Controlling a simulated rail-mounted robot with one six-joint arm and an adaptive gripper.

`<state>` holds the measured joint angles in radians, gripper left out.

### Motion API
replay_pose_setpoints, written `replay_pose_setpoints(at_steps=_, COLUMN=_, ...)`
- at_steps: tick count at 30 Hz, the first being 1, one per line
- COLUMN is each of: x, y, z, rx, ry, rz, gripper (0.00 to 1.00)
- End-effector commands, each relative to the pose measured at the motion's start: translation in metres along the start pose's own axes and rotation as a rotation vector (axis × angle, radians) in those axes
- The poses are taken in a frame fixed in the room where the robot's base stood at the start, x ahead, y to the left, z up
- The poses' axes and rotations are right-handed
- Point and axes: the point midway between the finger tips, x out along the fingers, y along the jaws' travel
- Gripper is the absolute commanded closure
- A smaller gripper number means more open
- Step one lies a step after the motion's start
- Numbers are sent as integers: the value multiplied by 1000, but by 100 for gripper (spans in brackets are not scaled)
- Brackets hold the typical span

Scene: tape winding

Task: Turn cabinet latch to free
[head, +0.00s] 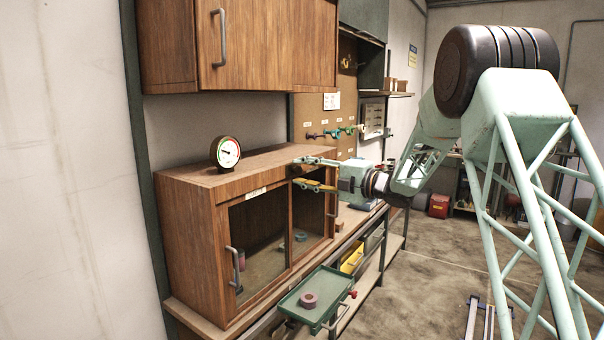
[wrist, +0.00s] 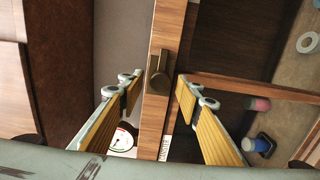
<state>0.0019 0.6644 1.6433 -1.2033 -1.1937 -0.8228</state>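A small brass latch (wrist: 160,68) is fixed on the wooden frame of the cabinet (head: 205,195), and its knob shows at the lower part. My gripper (wrist: 158,84) is open, with one yellow-padded finger on each side of the latch in the wrist view. Gaps show between the fingers and the latch, and nothing is held. In the head view my gripper (head: 314,172) is at the upper front of the cabinet, near its right end. I cannot make out the latch clearly in the head view.
A dial gauge (head: 226,152) stands on the cabinet top. A green tray (head: 318,290) with a pink tape roll (head: 308,300) is in front, below. Glass-fronted doors with a handle (head: 235,268) face the room. A wall cupboard (head: 260,45) hangs above.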

Motion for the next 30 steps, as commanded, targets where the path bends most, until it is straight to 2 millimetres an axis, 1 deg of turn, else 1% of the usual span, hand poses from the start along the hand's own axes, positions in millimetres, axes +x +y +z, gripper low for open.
replay_pose_setpoints(at_steps=5, x=-6, y=0, z=0, rx=0, ry=-1, rz=0, gripper=68)
replay_pose_setpoints(at_steps=11, x=-23, y=0, z=1, rx=0, ry=-2, rz=0, gripper=68)
replay_pose_setpoints(at_steps=24, x=-86, y=0, z=1, rx=0, ry=-2, rz=-1, gripper=68)
replay_pose_setpoints(at_steps=30, x=-108, y=0, z=1, rx=-1, ry=-1, rz=0, gripper=68)
